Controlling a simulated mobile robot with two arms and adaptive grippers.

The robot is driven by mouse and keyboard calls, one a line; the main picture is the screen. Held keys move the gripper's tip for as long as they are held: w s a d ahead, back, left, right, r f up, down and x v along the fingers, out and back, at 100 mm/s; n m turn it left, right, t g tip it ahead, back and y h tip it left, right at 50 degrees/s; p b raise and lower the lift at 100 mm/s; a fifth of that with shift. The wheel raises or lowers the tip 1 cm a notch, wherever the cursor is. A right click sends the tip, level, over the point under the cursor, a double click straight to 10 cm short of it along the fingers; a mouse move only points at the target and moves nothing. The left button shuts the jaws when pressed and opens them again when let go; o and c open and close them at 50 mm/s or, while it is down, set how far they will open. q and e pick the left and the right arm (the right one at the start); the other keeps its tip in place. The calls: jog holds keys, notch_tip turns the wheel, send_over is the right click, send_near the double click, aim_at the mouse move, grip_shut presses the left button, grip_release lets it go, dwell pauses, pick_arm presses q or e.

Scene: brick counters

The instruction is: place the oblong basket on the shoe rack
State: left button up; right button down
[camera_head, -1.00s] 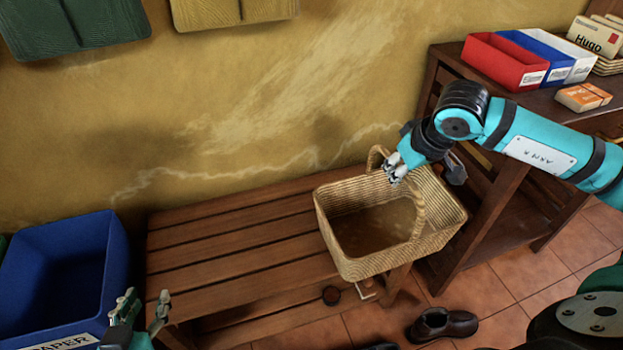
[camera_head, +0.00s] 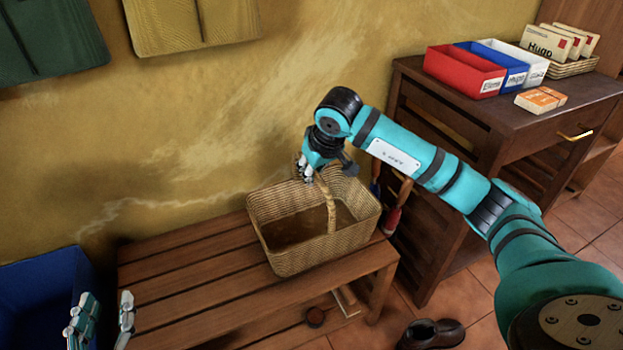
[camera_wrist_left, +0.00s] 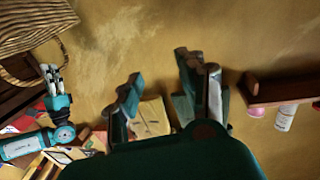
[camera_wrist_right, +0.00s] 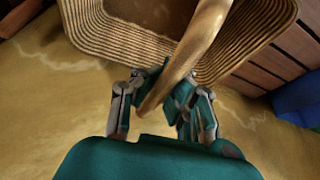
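The oblong basket (camera_head: 305,262) is woven and tan, with a hoop handle, and is empty. It is upright over the right end of the slatted wooden shoe rack (camera_head: 185,265). I cannot tell if its bottom touches the slats. My right gripper (camera_head: 312,172) is at the handle's far part, and the right wrist view (camera_wrist_right: 165,100) shows the handle between its fingers, shut on it. Part of the basket also shows in the left wrist view (camera_wrist_left: 35,28).
A blue bin (camera_head: 30,285) stands left of the rack. A dark wooden cabinet (camera_head: 455,130) with red (camera_head: 462,72), blue and white trays stands at right. Tools with red and blue handles (camera_head: 392,221) hang between. A dark shoe (camera_head: 432,334) is on the floor. The rack's left part is clear.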

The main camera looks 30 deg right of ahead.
pick_arm(q)
jog(key=shift+d+r+t+h, duration=0.1)
jog(key=shift+r+t+h, duration=0.3)
jog(key=shift+r, duration=0.5)
pick_arm(e)
jog(key=shift+f, duration=0.5)
jog(key=c, duration=2.1)
grip_release()
jog(key=shift+f, duration=0.15)
jog(key=o, duration=0.6)
pick_arm(q)
jog(key=shift+r, duration=0.1)
